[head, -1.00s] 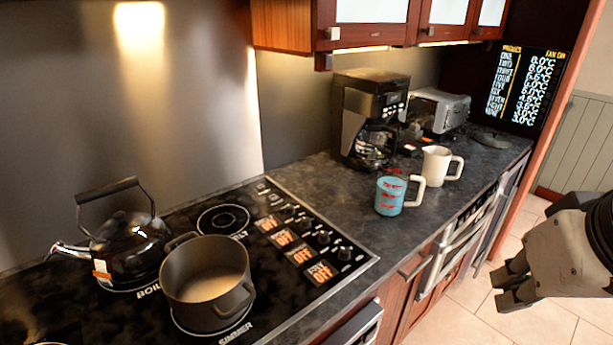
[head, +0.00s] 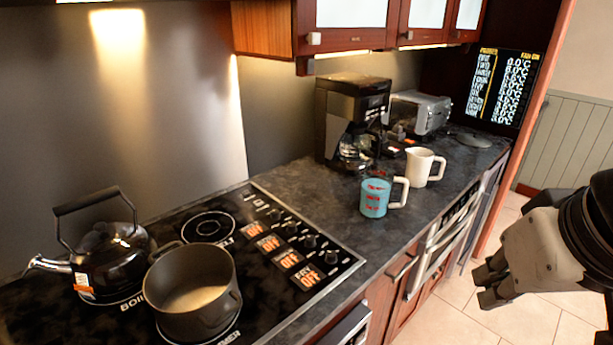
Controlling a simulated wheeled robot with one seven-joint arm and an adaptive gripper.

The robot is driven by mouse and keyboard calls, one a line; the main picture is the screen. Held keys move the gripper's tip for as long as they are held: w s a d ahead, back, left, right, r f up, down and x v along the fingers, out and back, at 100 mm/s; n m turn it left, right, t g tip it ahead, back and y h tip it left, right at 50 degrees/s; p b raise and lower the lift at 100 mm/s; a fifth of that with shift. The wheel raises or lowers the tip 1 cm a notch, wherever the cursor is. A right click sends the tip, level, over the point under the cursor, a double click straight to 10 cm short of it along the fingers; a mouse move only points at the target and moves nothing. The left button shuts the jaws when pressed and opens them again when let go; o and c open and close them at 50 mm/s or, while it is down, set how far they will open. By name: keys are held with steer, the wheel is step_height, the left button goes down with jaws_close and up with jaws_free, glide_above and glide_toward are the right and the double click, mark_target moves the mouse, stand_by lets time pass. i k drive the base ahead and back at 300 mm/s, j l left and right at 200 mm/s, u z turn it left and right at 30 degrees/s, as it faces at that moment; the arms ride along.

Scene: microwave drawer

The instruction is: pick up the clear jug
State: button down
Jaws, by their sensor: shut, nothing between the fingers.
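A light blue jug (head: 375,198) with red markings and a pale handle on its right stands upright on the dark counter near the front edge. It looks like a measuring jug; I cannot tell if its wall is clear. A white jug (head: 420,167) stands just behind it to the right, handle also to the right. My gripper (head: 484,286) is shut and empty at the lower right, over the floor in the picture, apart from both jugs.
A coffee maker (head: 347,125) stands behind the jugs, with a toaster (head: 425,112) to its right. The cooktop at left carries a black kettle (head: 110,258) and a grey pot (head: 195,310). Wall cabinets (head: 350,27) hang above. Counter left of the jugs is clear.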

mark_target(380, 193)
steer(key=i+l+u, duration=0.1)
steer(key=l, duration=0.5)
steer(key=i+l+u, duration=0.1)
steer(key=l, duration=0.55)
steer(key=i+l, duration=0.15)
steer(key=l, duration=0.5)
steer(key=i+l+u, duration=0.15)
steer(key=l, duration=0.45)
steer(key=k, duration=0.05)
